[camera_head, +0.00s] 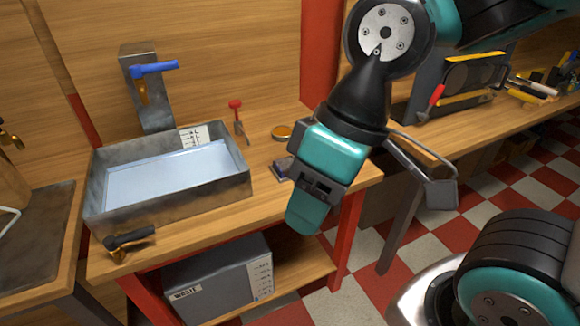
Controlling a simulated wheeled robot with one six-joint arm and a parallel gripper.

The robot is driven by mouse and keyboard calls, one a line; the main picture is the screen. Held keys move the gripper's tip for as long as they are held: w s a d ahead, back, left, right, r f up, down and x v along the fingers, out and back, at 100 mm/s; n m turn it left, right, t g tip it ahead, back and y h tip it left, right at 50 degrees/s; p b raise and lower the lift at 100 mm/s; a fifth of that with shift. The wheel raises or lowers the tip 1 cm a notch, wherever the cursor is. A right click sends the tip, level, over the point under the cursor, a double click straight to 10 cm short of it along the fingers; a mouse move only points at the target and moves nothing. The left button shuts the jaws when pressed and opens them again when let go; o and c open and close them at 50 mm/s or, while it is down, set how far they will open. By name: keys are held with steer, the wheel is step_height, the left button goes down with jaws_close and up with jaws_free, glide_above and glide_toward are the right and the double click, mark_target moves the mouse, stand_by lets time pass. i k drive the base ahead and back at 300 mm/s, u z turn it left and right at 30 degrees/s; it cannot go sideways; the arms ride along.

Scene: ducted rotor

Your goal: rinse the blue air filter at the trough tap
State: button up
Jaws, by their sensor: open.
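The grey metal trough (240,186) stands on a wooden bench at left, with a pale blue surface like water inside. The tap (150,110) rises behind it, with a blue lever and a brass-coloured spout over the trough. No blue air filter can be made out for certain. A small dark, bluish item (282,168) lies on the bench right of the trough, partly hidden by my gripper; I cannot tell what it is. My gripper (306,212) hangs at the bench's right front edge, pointing down, open. Nothing visible is held, though its fingertips are hard to separate.
A red-handled tool (237,112) and a round brass-coloured tin (282,132) stand behind the trough's right side. A black-and-brass valve (130,238) sits at the front left. A grey box (218,280) is on the lower shelf. Another bench (470,130) holds tools at right.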

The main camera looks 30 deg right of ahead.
mark_target(137, 71)
steer(key=u, duration=0.8)
steer(key=i, duration=1.2)
steer(key=z, duration=0.8)
